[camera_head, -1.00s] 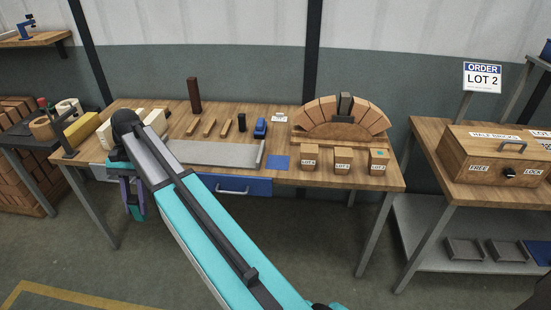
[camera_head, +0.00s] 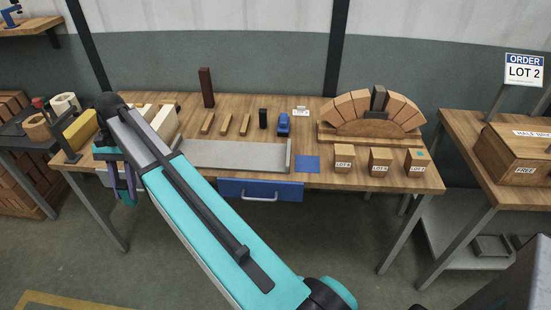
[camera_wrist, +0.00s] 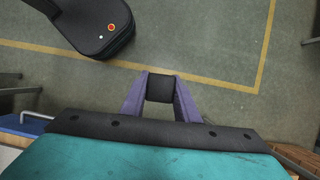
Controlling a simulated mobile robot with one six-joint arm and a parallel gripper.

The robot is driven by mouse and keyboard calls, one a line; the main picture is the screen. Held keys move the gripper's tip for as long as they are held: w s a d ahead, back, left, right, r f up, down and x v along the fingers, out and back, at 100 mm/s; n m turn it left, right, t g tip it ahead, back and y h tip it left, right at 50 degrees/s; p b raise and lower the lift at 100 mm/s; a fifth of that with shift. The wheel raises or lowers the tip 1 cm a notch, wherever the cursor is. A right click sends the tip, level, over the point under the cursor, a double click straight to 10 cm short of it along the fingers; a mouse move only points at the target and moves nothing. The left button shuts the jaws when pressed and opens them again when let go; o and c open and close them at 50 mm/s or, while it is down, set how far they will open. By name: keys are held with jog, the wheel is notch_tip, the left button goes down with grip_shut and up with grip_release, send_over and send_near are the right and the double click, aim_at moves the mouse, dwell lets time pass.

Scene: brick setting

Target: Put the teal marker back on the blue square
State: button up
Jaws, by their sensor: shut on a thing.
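The blue square (camera_head: 307,164) lies flat and bare on the workbench, right of the grey tray. A small teal patch (camera_head: 420,153), which looks like the teal marker, lies on top of the rightmost small labelled block (camera_head: 416,164). My gripper (camera_head: 128,190) hangs at the left, in front of the bench and far from both. In the wrist view my gripper's purple fingers (camera_wrist: 160,90) are closed on a dark block (camera_wrist: 160,88), with floor behind it. The dark block cannot be made out in the head view.
A brick arch (camera_head: 340,108) on a wooden base stands behind the labelled blocks. A grey tray (camera_head: 230,155), wood strips (camera_head: 226,125), a blue tool (camera_head: 284,123) and a tall dark block (camera_head: 206,88) share the bench. A blue drawer (camera_head: 230,187) sits below. A wooden box (camera_head: 510,150) stands right.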

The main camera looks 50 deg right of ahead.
jog(key=shift+w+d, duration=0.1)
jog(key=shift+w, duration=0.35)
jog(key=shift+d, duration=0.1)
jog(key=shift+d, duration=0.1)
jog(key=shift+d, duration=0.15)
jog(key=s+d+f+m+t+b, duration=0.15)
jog(key=s+d+m, duration=0.3)
jog(key=d, duration=0.85)
jog(key=s+d+f+m+t, duration=0.15)
jog(key=s+d+m, duration=0.35)
jog(key=d, duration=0.9)
jog(key=s+d+m+t, duration=0.1)
jog(key=s+d+m, duration=0.3)
jog(key=s+d, duration=0.5)
jog(key=s+d+f+m+t+b, duration=0.1)
jog(key=s+d+m, duration=0.4)
jog(key=s+d, duration=0.5)
jog(key=s+t, duration=0.1)
jog(key=s, duration=0.5)
jog(key=shift+f+t+h, duration=0.25)
jog(key=shift+t+h, duration=0.05)
jog(key=shift+h, duration=0.1)
